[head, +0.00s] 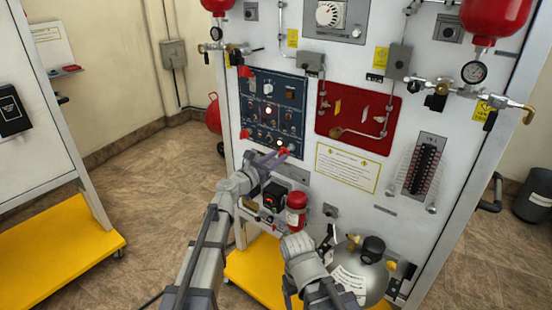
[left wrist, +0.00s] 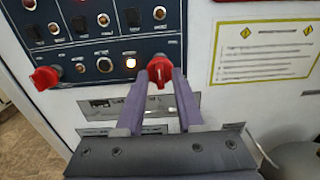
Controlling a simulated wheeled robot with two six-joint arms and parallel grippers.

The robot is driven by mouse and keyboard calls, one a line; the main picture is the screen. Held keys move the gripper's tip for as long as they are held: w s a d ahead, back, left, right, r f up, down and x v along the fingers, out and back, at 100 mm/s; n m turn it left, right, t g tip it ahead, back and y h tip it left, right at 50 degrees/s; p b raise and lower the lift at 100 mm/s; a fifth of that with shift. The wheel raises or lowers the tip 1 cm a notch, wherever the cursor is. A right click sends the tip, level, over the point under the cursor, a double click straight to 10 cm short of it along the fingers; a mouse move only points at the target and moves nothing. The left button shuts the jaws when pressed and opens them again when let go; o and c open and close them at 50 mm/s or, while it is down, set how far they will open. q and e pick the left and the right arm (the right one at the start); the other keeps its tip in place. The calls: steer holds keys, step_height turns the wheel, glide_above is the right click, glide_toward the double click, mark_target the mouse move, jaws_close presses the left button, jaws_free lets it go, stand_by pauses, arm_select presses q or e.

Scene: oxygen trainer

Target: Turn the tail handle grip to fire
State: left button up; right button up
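A red tail handle grip (left wrist: 160,72) sits at the lower right corner of the dark blue control panel (head: 273,84). It has a light line on its face, which runs nearly upright in the left wrist view. My left gripper (head: 284,151) reaches up to it from below. In the left wrist view its two purple fingers (left wrist: 160,78) stand on either side of the red grip, seeming to touch both sides. My right arm (head: 303,262) is folded low in front of the cabinet; its fingers cannot be made out clearly.
Below stand a small red cylinder (head: 297,210) and a grey tank (head: 360,272). A red recessed panel (head: 350,103) and a yellow-bordered label (head: 347,166) lie to the right.

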arm_select(q)
jaws_close()
